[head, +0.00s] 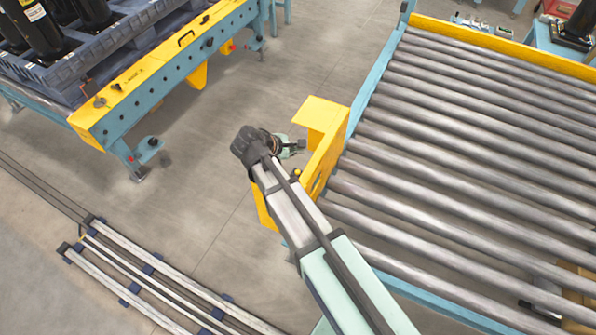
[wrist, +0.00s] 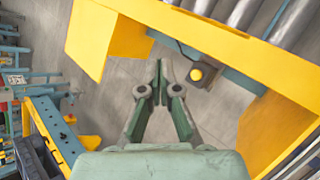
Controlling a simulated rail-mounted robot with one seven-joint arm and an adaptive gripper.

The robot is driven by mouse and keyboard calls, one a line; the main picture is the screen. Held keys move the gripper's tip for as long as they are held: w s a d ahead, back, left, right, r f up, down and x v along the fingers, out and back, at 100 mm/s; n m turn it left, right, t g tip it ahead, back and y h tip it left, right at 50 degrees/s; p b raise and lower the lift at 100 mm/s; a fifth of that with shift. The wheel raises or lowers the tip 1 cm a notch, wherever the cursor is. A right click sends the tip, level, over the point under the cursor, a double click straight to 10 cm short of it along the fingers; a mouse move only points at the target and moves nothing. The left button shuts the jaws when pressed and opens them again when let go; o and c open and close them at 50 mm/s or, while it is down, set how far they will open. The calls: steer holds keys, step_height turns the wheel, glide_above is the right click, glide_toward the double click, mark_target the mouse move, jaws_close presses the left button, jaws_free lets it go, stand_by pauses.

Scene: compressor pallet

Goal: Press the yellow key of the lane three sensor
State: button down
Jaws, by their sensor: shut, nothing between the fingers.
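In the wrist view, a round yellow key (wrist: 196,74) sits on a small dark sensor box (wrist: 207,66) under the yellow frame of the roller lane. My gripper (wrist: 161,70) is shut and empty. Its fingertips are left of the key in the picture, apart from it, with bare floor behind them. In the head view, my gripper (head: 302,145) is at the end of my arm, beside the yellow end guard of the roller conveyor. My wrist and the guard hide much of the area around the sensor there. I see no lane number on this sensor.
The yellow guard (head: 322,115) stands close beside my gripper, and the roller conveyor (head: 460,160) fills the right. Another lane with a yellow beam (head: 160,75) and a dark pallet (head: 95,50) is at upper left. Open floor (head: 235,90) lies between.

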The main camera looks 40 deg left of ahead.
steer(key=b, duration=0.5)
glide_above(296, 173)
step_height(296, 173, down, 7)
steer(key=shift+w+r, duration=0.1)
steer(key=shift+r, duration=0.1)
steer(key=shift+f, duration=0.95)
steer(key=shift+f, duration=0.15)
steer(key=shift+f, duration=0.25)
steer(key=shift+f, duration=0.45)
stand_by(0.9)
stand_by(0.4)
steer(key=shift+r+p, duration=0.45)
steer(key=shift+r, duration=0.4)
